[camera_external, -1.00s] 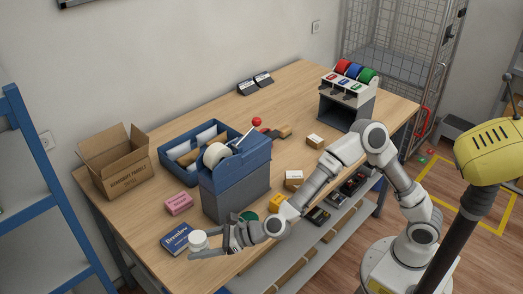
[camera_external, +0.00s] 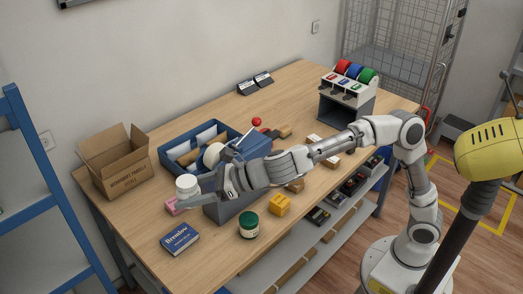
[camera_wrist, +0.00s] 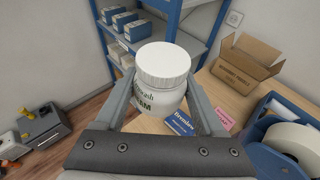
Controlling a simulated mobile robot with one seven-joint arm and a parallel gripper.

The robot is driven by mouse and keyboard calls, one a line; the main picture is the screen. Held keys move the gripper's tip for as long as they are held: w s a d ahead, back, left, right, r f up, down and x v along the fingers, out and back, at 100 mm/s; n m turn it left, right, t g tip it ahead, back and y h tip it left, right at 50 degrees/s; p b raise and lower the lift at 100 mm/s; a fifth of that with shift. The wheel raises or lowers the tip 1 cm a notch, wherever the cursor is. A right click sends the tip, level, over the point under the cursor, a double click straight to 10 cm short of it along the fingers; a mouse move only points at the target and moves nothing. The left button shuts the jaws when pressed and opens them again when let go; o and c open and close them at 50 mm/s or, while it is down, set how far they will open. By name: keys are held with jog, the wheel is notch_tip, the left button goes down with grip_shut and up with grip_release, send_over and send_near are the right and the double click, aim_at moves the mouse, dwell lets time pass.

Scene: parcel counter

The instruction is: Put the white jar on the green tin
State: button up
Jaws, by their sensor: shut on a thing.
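The white jar (camera_external: 187,185) is held upright between the fingers of my gripper (camera_external: 192,198), raised above the left part of the table. The green tin (camera_external: 249,226), with a pale label, stands upright on the table near the front edge. It is to the right of and below the jar in the picture, apart from my gripper. The tin does not show in the wrist view.
An open carton (camera_external: 118,165) is at the far left.

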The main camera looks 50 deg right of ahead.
jog(key=w+d+f+p, duration=0.1)
jog(key=w+d+p, duration=0.55)
jog(key=d, duration=0.75)
jog(key=s+d+r+p, duration=0.1)
jog(key=s+d+p, duration=0.2)
jog(key=d, duration=0.5)
jog(key=s+d+p, duration=0.2)
jog(key=d+p, duration=0.1)
jog(key=d, duration=0.6)
jog(key=b, duration=0.7)
send_over(249, 218)
notch_tip(249, 218, down, 18)
jog(key=shift+a+r, duration=0.1)
jog(key=shift+f+b, duration=0.75)
jog(key=shift+f, duration=1.3)
